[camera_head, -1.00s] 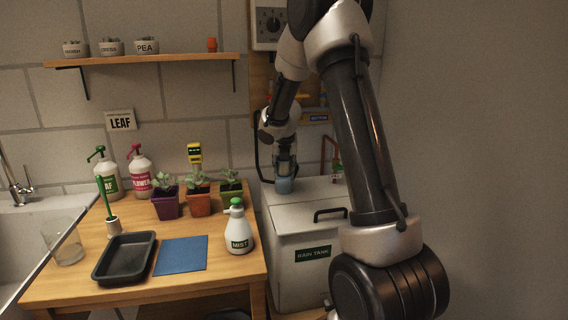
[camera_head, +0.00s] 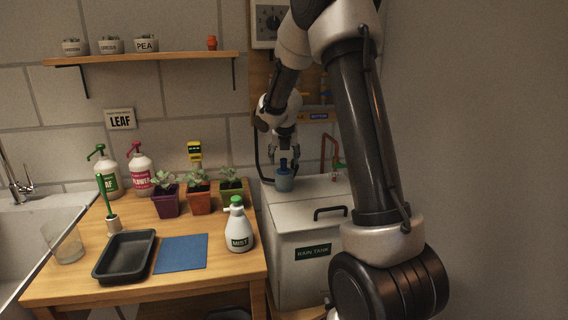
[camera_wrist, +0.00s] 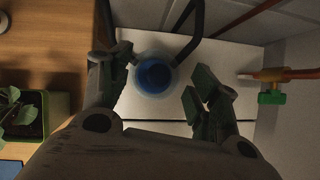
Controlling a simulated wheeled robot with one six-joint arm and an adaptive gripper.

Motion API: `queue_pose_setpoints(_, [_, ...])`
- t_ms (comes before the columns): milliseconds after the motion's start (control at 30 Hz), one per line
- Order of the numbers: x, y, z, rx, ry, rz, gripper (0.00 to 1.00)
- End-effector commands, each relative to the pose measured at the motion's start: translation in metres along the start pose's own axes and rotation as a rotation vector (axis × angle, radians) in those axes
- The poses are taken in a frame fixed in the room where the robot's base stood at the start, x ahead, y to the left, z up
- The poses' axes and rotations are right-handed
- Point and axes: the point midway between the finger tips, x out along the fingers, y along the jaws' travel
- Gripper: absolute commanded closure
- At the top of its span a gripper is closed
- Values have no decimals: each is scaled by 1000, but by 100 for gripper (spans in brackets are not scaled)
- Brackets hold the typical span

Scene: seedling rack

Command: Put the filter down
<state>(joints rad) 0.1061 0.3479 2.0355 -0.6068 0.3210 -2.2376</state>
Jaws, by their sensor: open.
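The filter (camera_head: 284,181), a small blue-grey cylinder with a blue top, stands upright on the rear part of the rain tank lid (camera_head: 298,206). My gripper (camera_head: 284,158) is just above it in the head view, with its fingers apart. In the wrist view the filter (camera_wrist: 155,74) shows from above as a pale ring around a blue centre, between and beyond the open fingertips (camera_wrist: 160,85). The fingers do not appear to touch it. My gripper is empty.
A red pipe with a green valve (camera_wrist: 271,92) stands right of the filter. A black hose (camera_wrist: 190,30) runs close behind it. Potted seedlings (camera_head: 199,197) and the mist bottle (camera_head: 238,228) stand on the wooden table to the left. The front of the lid is clear.

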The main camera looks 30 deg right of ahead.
Motion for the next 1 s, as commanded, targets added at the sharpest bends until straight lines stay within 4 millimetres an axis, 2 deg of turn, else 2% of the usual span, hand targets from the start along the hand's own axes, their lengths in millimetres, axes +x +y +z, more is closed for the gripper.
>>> queue_pose_setpoints(100, [-32, 1, 2, 1, -5, 3, 38])
queue_pose_setpoints(300, [-73, 0, 1, 0, -3, 2, 38])
queue_pose_setpoints(467, [-92, 0, 0, 2, -2, 1, 38])
queue_pose_setpoints(567, [-105, -3, -4, 64, 1, 2, 38])
queue_pose_setpoints(667, [-133, -12, -20, 277, 8, 4, 38])
queue_pose_setpoints(767, [-173, -29, -51, 642, 29, 6, 38])
queue_pose_setpoints(900, [-226, -54, -114, 1261, 83, -4, 38])
queue_pose_setpoints(1000, [-255, -69, -164, 1694, 135, -27, 38])
